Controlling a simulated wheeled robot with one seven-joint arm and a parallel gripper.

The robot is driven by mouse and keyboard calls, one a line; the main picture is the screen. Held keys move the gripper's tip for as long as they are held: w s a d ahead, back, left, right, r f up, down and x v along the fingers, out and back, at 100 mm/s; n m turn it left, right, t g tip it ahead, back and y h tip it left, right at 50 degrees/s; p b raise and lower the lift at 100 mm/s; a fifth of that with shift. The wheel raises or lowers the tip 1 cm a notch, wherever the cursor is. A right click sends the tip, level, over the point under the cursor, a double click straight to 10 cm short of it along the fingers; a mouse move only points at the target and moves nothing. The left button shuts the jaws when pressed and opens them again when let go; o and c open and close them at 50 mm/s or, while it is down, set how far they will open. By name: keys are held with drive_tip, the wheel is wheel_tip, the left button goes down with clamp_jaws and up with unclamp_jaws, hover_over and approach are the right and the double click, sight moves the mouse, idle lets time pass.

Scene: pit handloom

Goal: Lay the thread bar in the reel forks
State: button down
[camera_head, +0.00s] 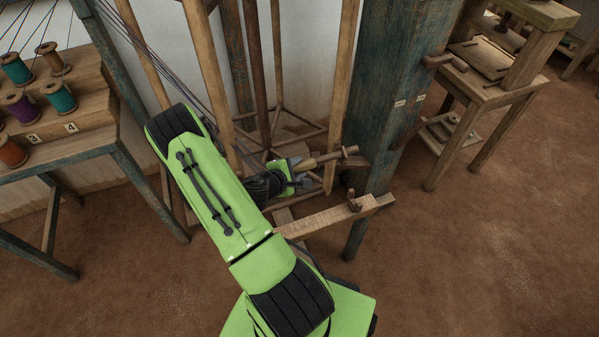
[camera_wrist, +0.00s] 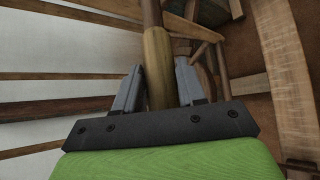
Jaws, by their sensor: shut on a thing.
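My gripper (camera_head: 302,172) is shut on the thread bar (camera_head: 328,157), a turned wooden rod. In the wrist view the bar's pale thick part (camera_wrist: 157,70) lies between the two grey fingers (camera_wrist: 156,88), and a darker, thinner part runs on past them. In the head view the bar points right, its far end close to a wooden bracket (camera_head: 352,163) at the blue post; I cannot tell whether they touch. A small upright wooden piece (camera_head: 355,203), perhaps a fork, stands on a pale beam (camera_head: 325,217) below. My arm hides part of the frame.
Wooden reel poles (camera_head: 255,70) stand close behind my gripper. The thick blue post (camera_head: 385,90) is just to its right. A bench with spools (camera_head: 60,97) is at left and a wooden stand (camera_head: 490,95) at right. The floor at lower right is clear.

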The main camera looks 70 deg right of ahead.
drive_tip(key=w+d+f+b, duration=0.3)
drive_tip(key=f, duration=0.2)
drive_tip(key=shift+w+d+f, duration=0.15)
drive_tip(key=shift+w+d, duration=0.05)
idle(0.7)
drive_tip(key=c, duration=0.6)
unclamp_jaws()
drive_tip(key=p+v, duration=0.2)
drive_tip(key=v, duration=1.3)
drive_tip(key=shift+a+p, duration=0.35)
drive_tip(key=shift+p, duration=0.05)
